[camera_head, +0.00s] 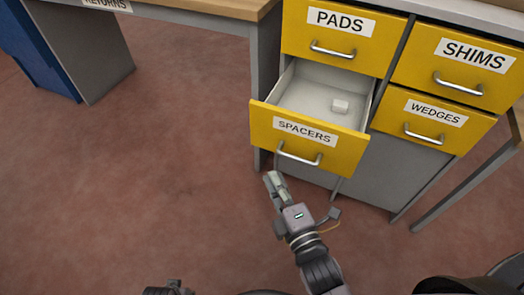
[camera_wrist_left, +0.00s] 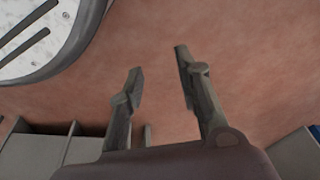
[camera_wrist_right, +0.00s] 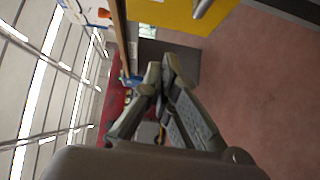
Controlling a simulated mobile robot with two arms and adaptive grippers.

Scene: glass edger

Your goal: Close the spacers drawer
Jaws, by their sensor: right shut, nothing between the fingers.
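My right gripper (camera_head: 272,179) is shut and empty, just below and left of that handle, apart from the drawer in the picture. In the right wrist view the right fingertips (camera_wrist_right: 162,68) meet, with a yellow front (camera_wrist_right: 175,14) and a metal handle beyond them. My left gripper (camera_wrist_left: 158,62) is open and empty in the left wrist view, over the floor.
The pads (camera_head: 333,38), shims (camera_head: 459,66) and wedges (camera_head: 433,117) drawers look shut. A desk (camera_head: 190,8) marked returns and a blue bin (camera_head: 38,50) stand at the left. The reddish floor (camera_head: 130,190) in front is clear.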

